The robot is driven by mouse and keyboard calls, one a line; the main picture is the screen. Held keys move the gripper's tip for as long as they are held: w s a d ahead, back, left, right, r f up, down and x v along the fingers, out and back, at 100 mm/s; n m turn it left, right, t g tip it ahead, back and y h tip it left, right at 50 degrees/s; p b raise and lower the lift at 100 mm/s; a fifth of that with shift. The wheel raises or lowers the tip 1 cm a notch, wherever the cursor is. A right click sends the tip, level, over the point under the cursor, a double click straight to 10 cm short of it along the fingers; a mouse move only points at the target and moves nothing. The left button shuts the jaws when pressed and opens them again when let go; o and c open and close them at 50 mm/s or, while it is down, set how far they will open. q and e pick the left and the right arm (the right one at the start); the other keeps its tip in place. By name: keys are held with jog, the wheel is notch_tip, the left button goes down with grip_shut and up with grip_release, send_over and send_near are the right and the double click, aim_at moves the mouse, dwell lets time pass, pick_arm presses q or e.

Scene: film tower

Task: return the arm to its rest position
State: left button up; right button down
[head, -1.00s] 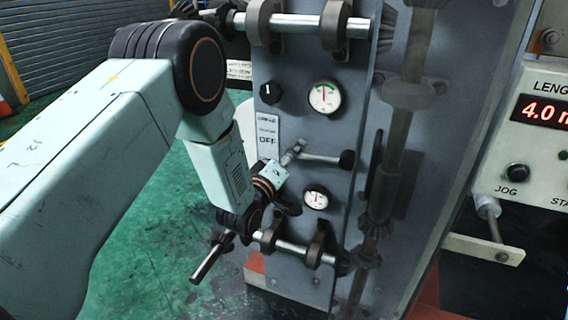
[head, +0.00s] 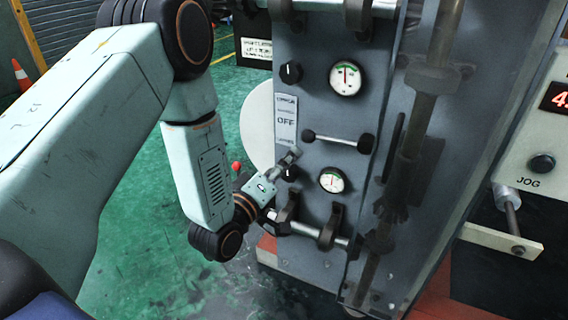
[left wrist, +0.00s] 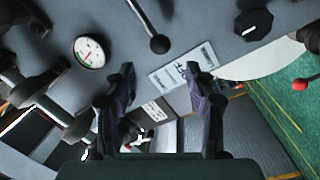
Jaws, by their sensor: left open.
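My left arm comes in from the left in the head view, and its gripper (head: 287,160) is in front of the grey machine panel (head: 309,105). In the left wrist view the left gripper (left wrist: 160,85) has its two dark fingers apart with nothing between them. A handle bar with black ends (head: 338,140) is just above and right of the gripper in the head view, apart from it. The label plate reading OFF (head: 286,121) is above the gripper. My right gripper does not show.
Two gauges (head: 345,78) (head: 332,180) and a black knob (head: 290,73) are on the panel. Metal rollers in brackets (head: 322,232) stick out below. A control box with a JOG button (head: 542,163) is at the right. Green floor (head: 140,235) lies open at the left, with an orange cone (head: 20,74) behind.

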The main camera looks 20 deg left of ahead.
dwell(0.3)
pick_arm(q)
jog(key=s+f+m+g+y, duration=0.1)
jog(key=s+f+m+g, duration=0.3)
jog(key=f, duration=0.4)
jog(key=s+f+m+g+y, duration=0.1)
jog(key=s+f+m+g, duration=0.1)
jog(key=s+f+g, duration=0.45)
jog(key=s+f+m+g+p, duration=0.1)
jog(key=s+f+g, duration=0.3)
jog(key=s, duration=0.9)
jog(key=s+f+m+g+p, duration=0.1)
jog(key=s+f+g, duration=0.3)
jog(key=s, duration=0.9)
jog(key=shift+f+m+y, duration=0.25)
jog(key=shift+m+y, duration=0.05)
jog(key=shift+m, duration=0.3)
jog(key=shift+d, duration=0.1)
